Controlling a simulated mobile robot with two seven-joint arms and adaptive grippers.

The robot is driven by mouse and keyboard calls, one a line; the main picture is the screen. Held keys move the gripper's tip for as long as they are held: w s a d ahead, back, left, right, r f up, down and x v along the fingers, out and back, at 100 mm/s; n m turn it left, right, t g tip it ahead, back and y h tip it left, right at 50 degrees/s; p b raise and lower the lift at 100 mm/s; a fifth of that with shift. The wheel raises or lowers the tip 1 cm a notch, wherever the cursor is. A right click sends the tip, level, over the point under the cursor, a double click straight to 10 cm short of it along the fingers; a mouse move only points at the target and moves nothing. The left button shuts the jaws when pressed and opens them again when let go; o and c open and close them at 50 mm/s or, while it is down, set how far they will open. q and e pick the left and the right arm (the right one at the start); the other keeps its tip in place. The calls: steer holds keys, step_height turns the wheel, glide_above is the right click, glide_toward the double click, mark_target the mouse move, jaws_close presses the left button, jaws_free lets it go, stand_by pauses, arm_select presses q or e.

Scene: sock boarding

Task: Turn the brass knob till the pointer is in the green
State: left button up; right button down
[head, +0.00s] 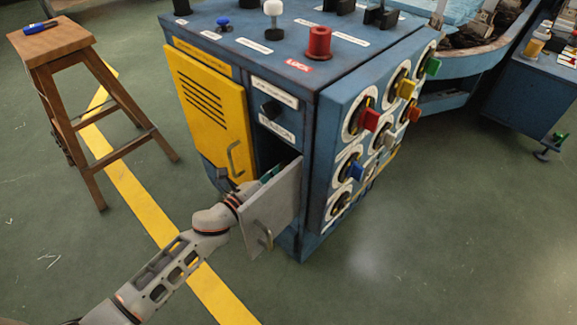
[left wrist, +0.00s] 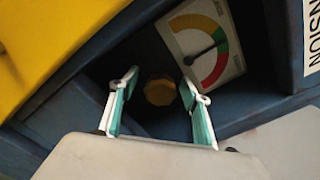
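The brass knob (left wrist: 160,91) is a faceted, rounded knob inside a dark recess of the blue cabinet, in the left wrist view. My left gripper (left wrist: 160,78) is open, with one teal-lined finger on each side of the knob and a visible gap to both. The gauge (left wrist: 181,27) behind it has yellow, green and red bands. Its dark pointer (left wrist: 206,51) points to the right, in or at the edge of the green near the red. In the head view my left gripper (head: 268,176) reaches into the recess, partly hidden by the grey door. My right gripper is not in view.
The grey door (head: 285,205) with a handle stands open beside my left arm. The blue cabinet (head: 290,110) has a yellow panel (head: 205,95) and several coloured switches. A wooden stool (head: 55,48) stands at the left. The floor at the right front is clear.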

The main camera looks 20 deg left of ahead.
arm_select(q)
steer(key=v, duration=1.2)
stand_by(0.5)
